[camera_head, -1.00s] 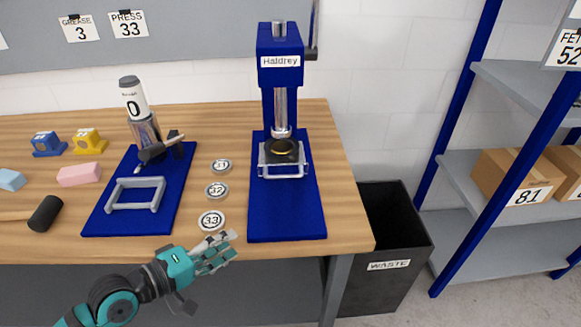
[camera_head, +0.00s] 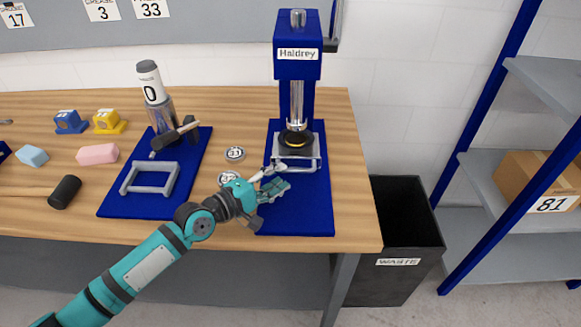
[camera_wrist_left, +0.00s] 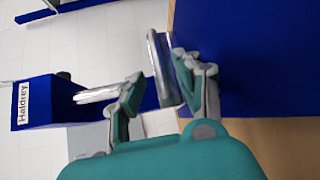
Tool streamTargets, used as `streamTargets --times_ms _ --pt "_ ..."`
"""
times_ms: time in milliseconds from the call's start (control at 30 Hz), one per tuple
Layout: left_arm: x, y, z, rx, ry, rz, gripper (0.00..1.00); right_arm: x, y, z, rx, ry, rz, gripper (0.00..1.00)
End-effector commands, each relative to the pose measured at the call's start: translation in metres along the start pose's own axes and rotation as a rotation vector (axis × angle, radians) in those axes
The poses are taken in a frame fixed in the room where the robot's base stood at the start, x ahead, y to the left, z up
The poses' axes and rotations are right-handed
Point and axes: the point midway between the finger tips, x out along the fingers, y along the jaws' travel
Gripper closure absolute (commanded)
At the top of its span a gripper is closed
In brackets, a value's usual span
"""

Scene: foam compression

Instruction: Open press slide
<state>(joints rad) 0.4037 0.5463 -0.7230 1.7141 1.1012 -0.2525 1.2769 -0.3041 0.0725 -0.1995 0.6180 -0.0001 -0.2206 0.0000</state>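The blue Haldrey press (camera_head: 298,62) stands at the back right of the bench on a blue base plate (camera_head: 310,215). Its slide (camera_head: 311,163), with a grey metal front bar, sits under the silver ram, and a dark round piece with a yellow ring is on it. My left gripper (camera_head: 283,178) is open just in front of the slide, over the base plate. In the left wrist view the grey bar (camera_wrist_left: 160,68) appears between the two spread fingers (camera_wrist_left: 160,92). I cannot tell whether a finger touches it. My right gripper is not in view.
Numbered discs (camera_head: 234,153) lie left of the press, partly hidden by my arm. A black waste bin (camera_head: 405,225) stands right of the bench; shelves stand beyond.

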Motion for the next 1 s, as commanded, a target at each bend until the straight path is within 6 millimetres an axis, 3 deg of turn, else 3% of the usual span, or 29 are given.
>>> streamTargets --times_ms 100,300,667,900,1000 --pt "0.022 0.002 0.0 0.001 0.0 0.002 0.66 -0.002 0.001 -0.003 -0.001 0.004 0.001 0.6" --pt "0.042 0.0 0.0 0.0 0.0 0.0 0.66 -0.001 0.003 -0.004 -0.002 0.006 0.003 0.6" --pt "0.046 0.0 0.0 0.001 0.0 0.0 0.66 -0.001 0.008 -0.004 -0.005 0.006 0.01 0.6" --pt "0.046 0.0 0.0 0.0 0.001 0.0 0.97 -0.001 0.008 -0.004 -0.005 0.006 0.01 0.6" --pt "0.046 0.0 0.0 0.0 0.001 0.001 1.0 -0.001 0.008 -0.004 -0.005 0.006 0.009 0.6"
